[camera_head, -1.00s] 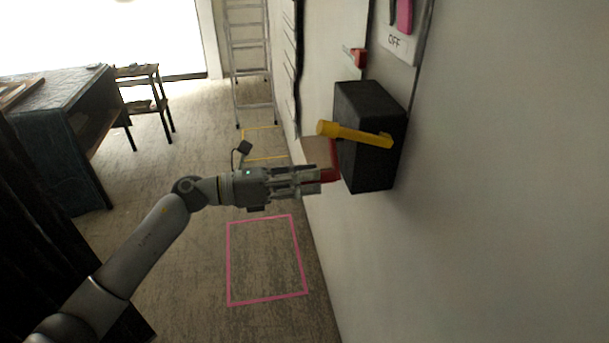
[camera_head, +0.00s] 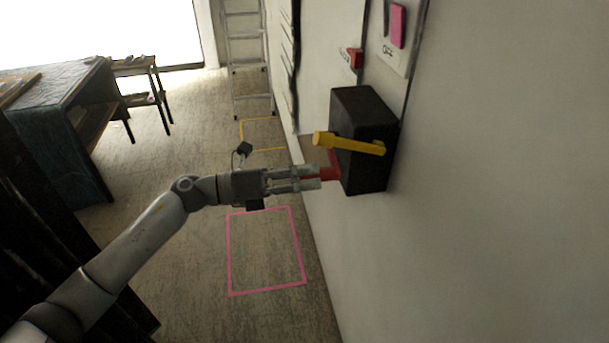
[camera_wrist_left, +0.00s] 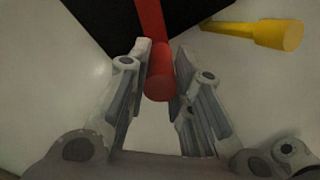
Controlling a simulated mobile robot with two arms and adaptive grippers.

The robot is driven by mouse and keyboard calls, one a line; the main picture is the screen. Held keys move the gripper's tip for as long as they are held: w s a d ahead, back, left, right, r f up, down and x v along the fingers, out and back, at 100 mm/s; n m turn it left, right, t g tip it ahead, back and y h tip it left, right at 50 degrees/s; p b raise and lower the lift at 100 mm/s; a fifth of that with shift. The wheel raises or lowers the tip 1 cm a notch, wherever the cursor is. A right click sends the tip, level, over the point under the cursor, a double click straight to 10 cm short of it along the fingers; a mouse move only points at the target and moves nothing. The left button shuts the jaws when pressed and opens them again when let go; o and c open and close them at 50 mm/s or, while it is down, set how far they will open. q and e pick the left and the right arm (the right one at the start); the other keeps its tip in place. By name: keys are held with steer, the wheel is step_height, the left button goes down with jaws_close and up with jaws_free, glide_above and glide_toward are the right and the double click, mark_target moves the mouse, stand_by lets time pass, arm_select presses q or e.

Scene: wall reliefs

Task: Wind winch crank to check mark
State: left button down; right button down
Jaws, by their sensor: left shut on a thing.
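The winch is a black box (camera_head: 364,165) fixed to the wall at the right of the head view. A yellow crank (camera_head: 355,145) sits on its near side, its knob pointing left; the crank also shows at the upper right of the left wrist view (camera_wrist_left: 262,32). A red crank (camera_head: 330,172) comes off the box's left side. In the left wrist view its round red handle (camera_wrist_left: 159,82) lies between my fingers. My left gripper (camera_head: 318,178) is shut on this red handle. I cannot make out a check mark. My right gripper is not in view.
A white panel with a pink switch (camera_head: 398,25) and a small red part (camera_head: 356,58) are on the wall above the box. A pink square (camera_head: 266,250) marks clear floor below my arm. A ladder (camera_head: 247,60) and a dark table (camera_head: 65,125) stand farther back.

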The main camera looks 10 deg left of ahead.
arm_select(q)
steer(key=shift+r, duration=0.25)
steer(key=c, duration=1.5)
jaws_free()
steer(key=shift+c, duration=0.2)
steer(key=shift+o, duration=1.4)
steer(key=shift+f, duration=0.1)
steer(key=shift+a+f, duration=0.1)
steer(key=shift+a, duration=0.2)
steer(key=v, duration=1.1)
steer(key=shift+s+a, duration=0.15)
steer(key=shift+s, duration=0.05)
